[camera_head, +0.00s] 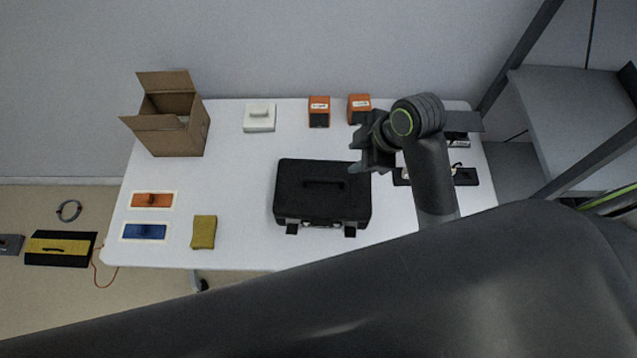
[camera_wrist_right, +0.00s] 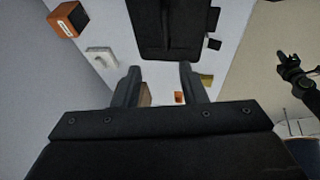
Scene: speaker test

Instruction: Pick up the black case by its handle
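The black case (camera_head: 300,207) lies flat and shut on the white table, its handle (camera_head: 323,183) on the top face and its latches toward the front edge. My right gripper (camera_head: 356,156) is above and right of the case, apart from the handle. In the right wrist view, its two fingers (camera_wrist_right: 159,70) stand apart with nothing between them, and part of the case (camera_wrist_right: 168,35) shows beyond them. My left gripper is outside the head view; what looks like it (camera_wrist_right: 288,64) shows small at the right of the wrist view.
On the white table (camera_head: 240,180) are an open cardboard box (camera_head: 182,141), a white device (camera_head: 260,118), orange boxes (camera_head: 319,111), orange and blue pieces, and a yellow cloth (camera_head: 203,232). Dark items lie right of the case. A shelf rack (camera_head: 575,110) stands at the right.

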